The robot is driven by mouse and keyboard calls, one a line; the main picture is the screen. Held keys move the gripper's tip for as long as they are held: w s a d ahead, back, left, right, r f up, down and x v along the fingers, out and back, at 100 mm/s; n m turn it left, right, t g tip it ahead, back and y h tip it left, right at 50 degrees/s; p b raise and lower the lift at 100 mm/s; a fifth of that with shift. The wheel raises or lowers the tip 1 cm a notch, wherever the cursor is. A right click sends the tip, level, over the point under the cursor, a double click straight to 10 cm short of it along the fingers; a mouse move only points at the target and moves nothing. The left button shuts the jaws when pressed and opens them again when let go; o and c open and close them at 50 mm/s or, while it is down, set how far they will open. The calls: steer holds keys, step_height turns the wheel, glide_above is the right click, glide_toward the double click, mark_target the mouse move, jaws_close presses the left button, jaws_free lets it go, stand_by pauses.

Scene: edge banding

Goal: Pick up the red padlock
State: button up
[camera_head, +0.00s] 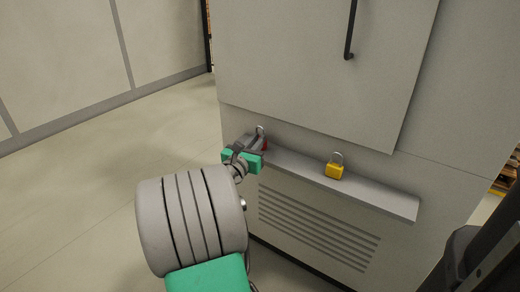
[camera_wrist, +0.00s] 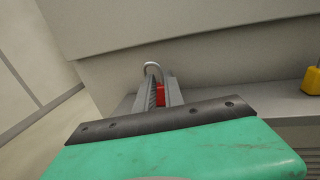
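The red padlock (camera_wrist: 162,94) is at the left end of a grey ledge on the cabinet front, its metal shackle up. In the head view, only a sliver of its red body (camera_head: 265,145) shows beside my gripper (camera_head: 247,144). In the wrist view, my gripper (camera_wrist: 160,92) has its two fingers apart, one on each side of the visible red part. The fingers hide part of the body. I see no clear sign that they press on it. The padlock appears to stand on the ledge.
A yellow padlock (camera_head: 334,170) stands farther right on the ledge (camera_head: 378,193). Above the ledge is a cabinet door (camera_head: 320,75) with a black handle (camera_head: 350,30); below it is a slotted vent (camera_head: 310,228). Open floor (camera_head: 90,190) lies to the left.

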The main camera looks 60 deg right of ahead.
steer(key=d+b, duration=0.2)
steer(key=d, duration=0.2)
steer(key=shift+d+f, duration=0.15)
steer(key=shift+d, duration=0.05)
steer(key=shift+d+r, duration=0.2)
jaws_close()
